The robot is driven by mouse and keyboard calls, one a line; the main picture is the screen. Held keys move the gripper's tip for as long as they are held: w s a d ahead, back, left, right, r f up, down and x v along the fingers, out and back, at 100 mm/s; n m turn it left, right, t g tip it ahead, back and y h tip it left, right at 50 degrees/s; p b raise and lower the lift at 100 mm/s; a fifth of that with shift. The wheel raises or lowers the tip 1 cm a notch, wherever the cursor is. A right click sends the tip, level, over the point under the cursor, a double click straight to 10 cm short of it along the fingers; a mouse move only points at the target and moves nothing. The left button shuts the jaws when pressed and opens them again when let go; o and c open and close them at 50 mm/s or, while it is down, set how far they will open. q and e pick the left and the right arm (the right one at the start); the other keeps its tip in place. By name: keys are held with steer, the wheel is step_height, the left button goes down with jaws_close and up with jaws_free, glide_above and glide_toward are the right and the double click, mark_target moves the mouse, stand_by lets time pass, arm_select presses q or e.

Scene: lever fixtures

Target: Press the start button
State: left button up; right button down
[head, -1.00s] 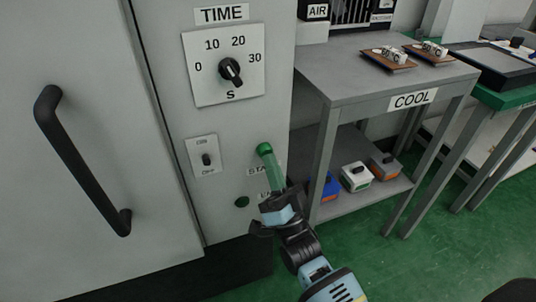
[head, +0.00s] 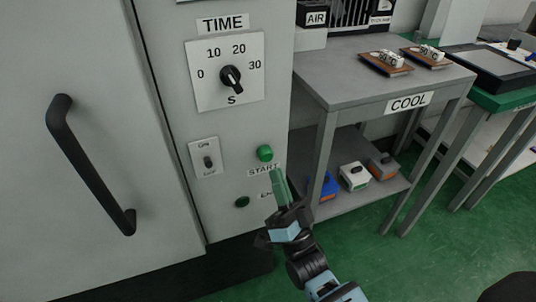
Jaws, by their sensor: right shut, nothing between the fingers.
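The green start button (head: 265,153) sits on the grey control panel (head: 228,130), above the START label (head: 264,170). It is in plain view and looks bright green. My right gripper (head: 277,175) is shut and empty, with green fingertips. Its tips are just below and to the right of the button in the picture, apart from it, beside the label. My left gripper is not in view.
The TIME dial (head: 231,77) and a small toggle switch (head: 207,160) are on the panel. A dark green round part (head: 242,202) is lower down, its label partly hidden. A black door handle (head: 90,165) is at left. The COOL table (head: 375,75) stands at right.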

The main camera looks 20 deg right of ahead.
steer(key=s+p, duration=0.1)
steer(key=s, duration=0.2)
stand_by(0.9)
